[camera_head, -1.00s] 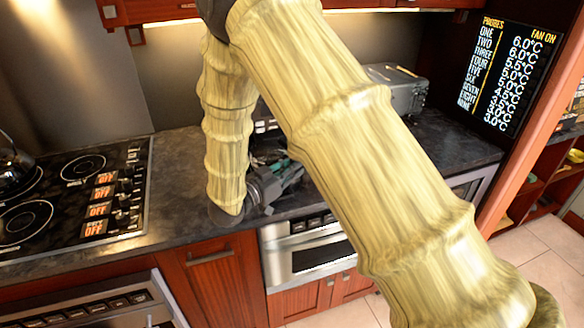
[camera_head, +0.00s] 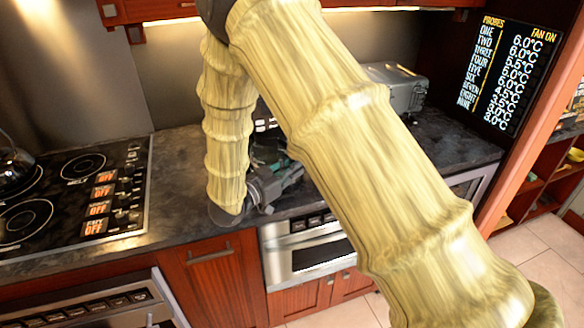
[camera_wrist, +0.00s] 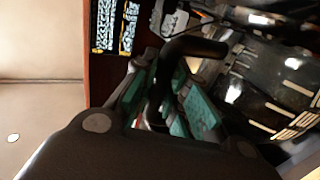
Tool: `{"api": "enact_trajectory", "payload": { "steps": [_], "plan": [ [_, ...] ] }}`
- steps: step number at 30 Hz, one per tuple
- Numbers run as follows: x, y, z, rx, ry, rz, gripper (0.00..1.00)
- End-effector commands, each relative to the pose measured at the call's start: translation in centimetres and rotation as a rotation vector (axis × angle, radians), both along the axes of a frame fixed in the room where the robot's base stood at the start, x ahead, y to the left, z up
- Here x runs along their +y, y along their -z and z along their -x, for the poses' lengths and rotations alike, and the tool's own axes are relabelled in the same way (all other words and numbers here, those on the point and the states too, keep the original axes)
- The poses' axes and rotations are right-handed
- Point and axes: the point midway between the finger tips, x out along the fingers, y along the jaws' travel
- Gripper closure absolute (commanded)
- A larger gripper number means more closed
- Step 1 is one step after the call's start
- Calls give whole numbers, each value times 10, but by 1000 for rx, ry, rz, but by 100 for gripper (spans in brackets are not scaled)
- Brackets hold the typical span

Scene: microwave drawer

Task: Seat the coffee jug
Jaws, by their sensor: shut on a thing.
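In the wrist view, the coffee jug (camera_wrist: 285,85) has a dark, shiny glass body with pale measuring marks. Its curved black handle (camera_wrist: 190,50) runs between the teal finger pads of my gripper (camera_wrist: 172,105). My gripper is shut on this handle. In the head view, my gripper (camera_head: 285,178) is low over the counter near its front edge, partly hidden by my arm. The jug cannot be made out clearly there. A dark appliance (camera_head: 265,122), perhaps the coffee machine, shows in part behind my arm. How the jug sits relative to it is hidden.
A black cooktop (camera_head: 70,195) with knobs lies at the left of the dark counter (camera_head: 178,165). A silver appliance (camera_head: 405,92) stands at the back right. A built-in oven (camera_head: 312,255) is below the counter edge. The counter between cooktop and arm is clear.

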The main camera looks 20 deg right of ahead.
Motion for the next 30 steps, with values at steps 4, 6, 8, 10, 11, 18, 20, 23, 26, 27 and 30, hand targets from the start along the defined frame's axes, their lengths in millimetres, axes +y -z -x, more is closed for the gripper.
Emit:
{"api": "enact_trajectory", "payload": {
  "steps": [4,6,8,10,11,18,20,23,26,27,30],
  "plan": [
    [0,1,0,0,0,0,100],
    [0,1,0,0,0,0,100],
    [0,1,0,0,0,0,80],
    [0,1,0,1,0,0,67],
    [0,1,0,1,0,0,62],
    [0,1,0,1,0,0,60],
    [0,2,0,3,0,-1,60],
    [3,1,2,1,-1,0,60],
    [11,1,6,1,-1,0,60],
    [16,1,8,1,-1,0,60],
    [31,1,16,1,-3,0,60]
  ]
}}
